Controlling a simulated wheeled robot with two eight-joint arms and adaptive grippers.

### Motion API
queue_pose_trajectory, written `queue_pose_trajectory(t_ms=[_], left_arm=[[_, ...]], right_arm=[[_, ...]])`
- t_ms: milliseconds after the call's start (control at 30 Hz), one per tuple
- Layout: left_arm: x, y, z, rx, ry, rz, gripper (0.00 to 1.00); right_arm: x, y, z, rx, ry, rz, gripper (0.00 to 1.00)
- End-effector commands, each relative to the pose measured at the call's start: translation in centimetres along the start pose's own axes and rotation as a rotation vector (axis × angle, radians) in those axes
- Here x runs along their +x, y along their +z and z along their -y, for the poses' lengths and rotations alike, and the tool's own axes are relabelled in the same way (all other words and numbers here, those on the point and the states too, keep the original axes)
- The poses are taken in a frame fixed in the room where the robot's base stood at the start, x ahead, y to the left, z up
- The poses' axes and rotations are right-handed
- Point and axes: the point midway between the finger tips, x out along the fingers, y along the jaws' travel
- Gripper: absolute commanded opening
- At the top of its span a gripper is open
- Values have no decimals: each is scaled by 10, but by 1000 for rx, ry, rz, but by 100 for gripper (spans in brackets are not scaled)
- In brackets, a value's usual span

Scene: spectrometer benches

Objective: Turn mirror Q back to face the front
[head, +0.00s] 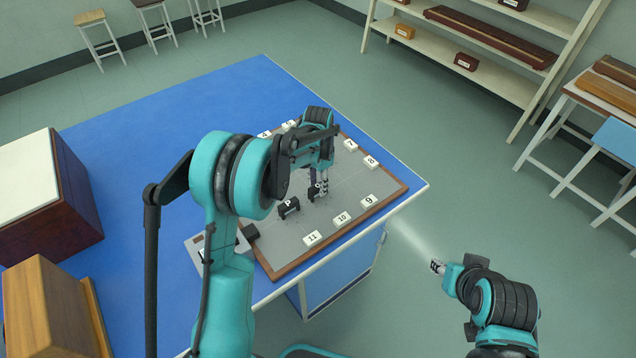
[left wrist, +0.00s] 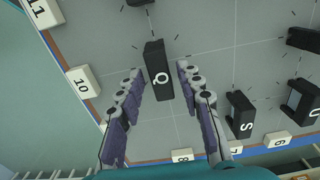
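Mirror Q is a small black block with a white Q on its top. It stands on the grey board (head: 335,215), and in the left wrist view mirror Q (left wrist: 158,72) lies between my left gripper's fingers. My left gripper (left wrist: 159,70) is open, one fingertip on each side of Q with a narrow gap at both sides. In the head view my left gripper (head: 321,184) points down at mirror Q (head: 313,195) and partly hides it. My right gripper (head: 437,266) is empty, off the table; its finger opening is too small to tell.
Mirror P (head: 289,208) stands close left of Q. Mirrors S (left wrist: 240,115) and U (left wrist: 300,100) are nearby. Numbered white tiles, such as tile 10 (head: 343,218), line the board's edge. Wooden boxes (head: 50,310) stand at the left. Floor right of the table is clear.

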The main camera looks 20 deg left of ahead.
Motion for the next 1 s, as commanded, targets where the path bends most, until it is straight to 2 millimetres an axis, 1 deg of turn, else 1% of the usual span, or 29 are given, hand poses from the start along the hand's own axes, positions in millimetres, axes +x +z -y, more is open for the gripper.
queue_pose_trajectory(t_ms=[267,367,467,700,800,900,1000], left_arm=[[-1,0,0,-1,0,-1,41],[-6,0,0,-1,0,-1,41],[-19,0,0,-1,0,-1,41],[-72,0,0,-1,0,0,41],[-91,0,0,-1,0,0,41],[-106,0,0,-1,0,0,41],[-116,0,0,-1,0,0,41]], right_arm=[[0,0,0,0,0,0,38],[0,0,0,0,0,0,38],[0,0,0,0,0,0,38],[0,0,0,0,0,0,38],[0,0,0,0,0,0,38],[0,0,0,0,0,0,38],[0,0,0,0,0,0,38]])
